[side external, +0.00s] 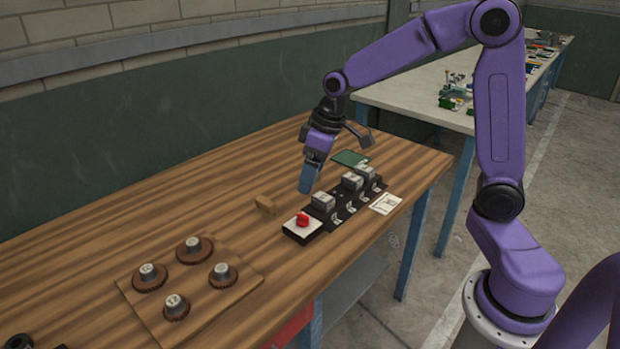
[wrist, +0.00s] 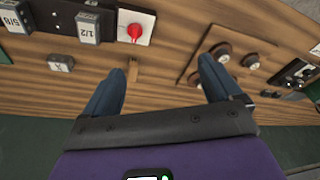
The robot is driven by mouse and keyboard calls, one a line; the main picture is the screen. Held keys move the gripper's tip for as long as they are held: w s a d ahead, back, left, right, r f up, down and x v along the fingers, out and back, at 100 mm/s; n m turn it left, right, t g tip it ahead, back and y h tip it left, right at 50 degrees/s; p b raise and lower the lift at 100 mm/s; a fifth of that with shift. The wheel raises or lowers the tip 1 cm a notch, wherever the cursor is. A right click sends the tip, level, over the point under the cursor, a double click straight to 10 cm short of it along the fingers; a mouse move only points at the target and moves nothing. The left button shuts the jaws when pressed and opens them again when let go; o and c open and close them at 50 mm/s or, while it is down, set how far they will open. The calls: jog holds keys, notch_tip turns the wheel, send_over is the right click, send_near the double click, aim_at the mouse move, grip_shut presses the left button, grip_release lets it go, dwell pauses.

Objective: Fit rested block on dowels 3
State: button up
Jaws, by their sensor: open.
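A small wooden block (side external: 265,204) lies on the table left of my gripper. It also shows in the wrist view (wrist: 133,71), near the left finger. A grey marked block (wrist: 60,63) lies on the table apart from the black rack. A wooden board (side external: 245,290) carries several ribbed brown discs, each with a grey marked cylinder (side external: 193,246) standing up from it. I cannot tell which thing the task calls the rested block. My gripper (side external: 308,190) is above the table behind the rack. In the wrist view its blue fingers (wrist: 160,76) are wide apart with nothing between them.
A black rack (side external: 333,216) holds several grey blocks, one (side external: 323,203) near its left end. A red knob (side external: 302,219) on a white plate is beside it. A green card (side external: 350,158) and a white paper (side external: 385,204) lie nearby. The table's back left is clear.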

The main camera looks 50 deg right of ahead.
jog(key=w+d+f+m+t+h, duration=0.1)
jog(key=w+d+m, duration=0.1)
jog(key=w+d, duration=0.35)
jog(key=w+d+f+m, duration=0.1)
jog(key=w+d, duration=0.2)
jog(key=d, duration=0.6)
jog(key=w+d+f+m+t+h, duration=0.1)
jog(key=w+d+m, duration=0.1)
jog(key=w+d, duration=0.45)
jog(key=x, duration=0.3)
jog(key=s+x, duration=0.1)
jog(key=x, duration=0.3)
jog(key=d+x, duration=0.1)
jog(key=x, duration=0.2)
jog(key=shift+s+f, duration=0.15)
jog(key=shift+f, duration=0.45)
jog(key=shift+a+x, duration=0.2)
jog(key=shift+x, duration=2.8)
jog(key=shift+w+r, duration=0.1)
jog(key=shift+w, duration=0.1)
jog(key=c, duration=1.2)
